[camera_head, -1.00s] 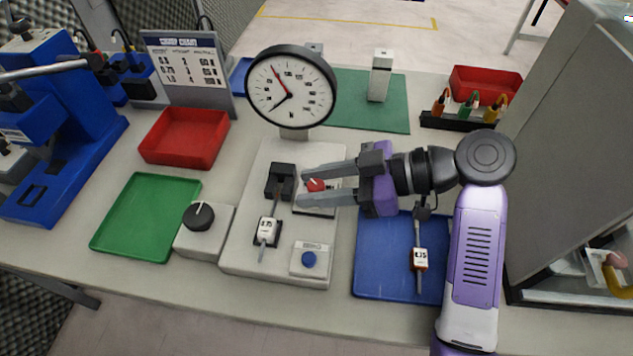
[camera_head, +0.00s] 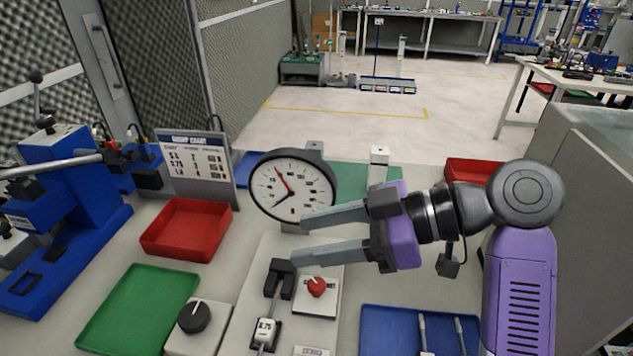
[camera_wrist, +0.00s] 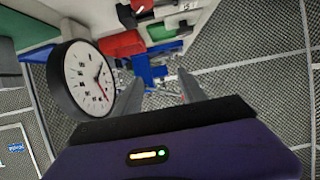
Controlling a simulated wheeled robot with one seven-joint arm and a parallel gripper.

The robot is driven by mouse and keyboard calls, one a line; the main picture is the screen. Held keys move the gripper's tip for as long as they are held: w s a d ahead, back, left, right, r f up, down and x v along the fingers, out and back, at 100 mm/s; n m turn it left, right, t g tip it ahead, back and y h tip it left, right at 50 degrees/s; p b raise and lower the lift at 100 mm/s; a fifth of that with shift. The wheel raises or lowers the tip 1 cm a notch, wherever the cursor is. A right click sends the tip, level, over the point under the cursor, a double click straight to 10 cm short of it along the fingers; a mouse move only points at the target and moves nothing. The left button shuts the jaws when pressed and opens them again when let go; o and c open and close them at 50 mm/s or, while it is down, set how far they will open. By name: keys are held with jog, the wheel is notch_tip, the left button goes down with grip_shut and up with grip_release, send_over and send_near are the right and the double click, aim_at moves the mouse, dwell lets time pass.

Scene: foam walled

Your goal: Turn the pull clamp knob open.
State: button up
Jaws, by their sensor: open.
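A red knob (camera_head: 317,287) with a pale pointer mark sits on a small white block on the pale base plate (camera_head: 262,262). Beside it on the left is a black clamp block (camera_head: 281,278); a lead with a white label tag (camera_head: 265,332) runs from it toward the front. A black knob (camera_head: 194,317) with a white pointer line sits on a separate pale box further left. My gripper (camera_head: 298,239) is open and empty, apart from the red knob and above it in the picture, before the dial gauge (camera_head: 292,187). The wrist view shows both fingers (camera_wrist: 160,76) with nothing between them.
The dial gauge stands close to my fingers and also shows in the wrist view (camera_wrist: 82,78). A red tray (camera_head: 187,228), green tray (camera_head: 137,308) and blue press (camera_head: 65,205) lie left. A blue tray (camera_head: 375,330) lies front right. A chart board (camera_head: 200,166) stands behind.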

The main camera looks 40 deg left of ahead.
notch_tip(320, 180, up, 9)
dwell(0.3)
jog(key=shift+s+f, duration=0.15)
dwell(0.4)
